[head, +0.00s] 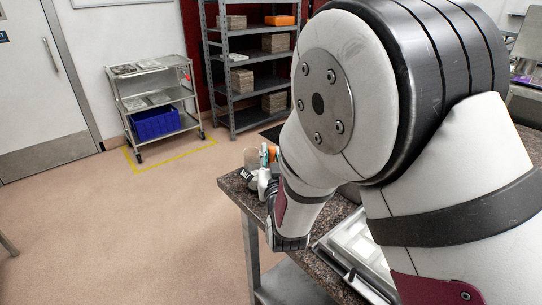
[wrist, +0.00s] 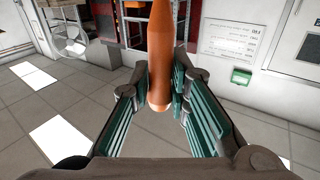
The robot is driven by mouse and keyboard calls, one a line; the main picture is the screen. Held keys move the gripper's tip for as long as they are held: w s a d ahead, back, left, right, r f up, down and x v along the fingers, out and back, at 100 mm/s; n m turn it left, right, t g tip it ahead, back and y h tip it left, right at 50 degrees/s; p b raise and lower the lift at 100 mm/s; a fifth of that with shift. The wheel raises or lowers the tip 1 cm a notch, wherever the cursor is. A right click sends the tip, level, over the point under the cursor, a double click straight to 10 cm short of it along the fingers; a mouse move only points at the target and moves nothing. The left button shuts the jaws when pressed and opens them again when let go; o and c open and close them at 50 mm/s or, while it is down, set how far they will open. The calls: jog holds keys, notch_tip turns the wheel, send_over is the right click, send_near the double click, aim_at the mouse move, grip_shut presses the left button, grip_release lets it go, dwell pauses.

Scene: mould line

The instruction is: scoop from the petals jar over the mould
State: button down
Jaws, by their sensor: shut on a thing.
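In the wrist view my gripper (wrist: 160,85) is shut on a smooth orange-brown handle (wrist: 159,50), held between its green-padded fingers. The handle runs up out of the top of the picture, so its far end is hidden. I take it for the scoop's handle but cannot see a bowl or any load. In the head view my arm hides my gripper. A pale tray-like thing with a metal edge (head: 352,245), possibly the mould, lies on the counter, partly behind my arm. I cannot make out a petals jar.
The speckled stone counter (head: 232,187) has a crowded corner with a container marked SALT (head: 247,177) and small bottles. A steel cart (head: 155,98) with a blue bin (head: 156,122) and a grey shelf rack (head: 248,75) stand farther back.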

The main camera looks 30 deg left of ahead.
jog(key=shift+r+p, duration=1.95)
jog(key=shift+r, duration=2.75)
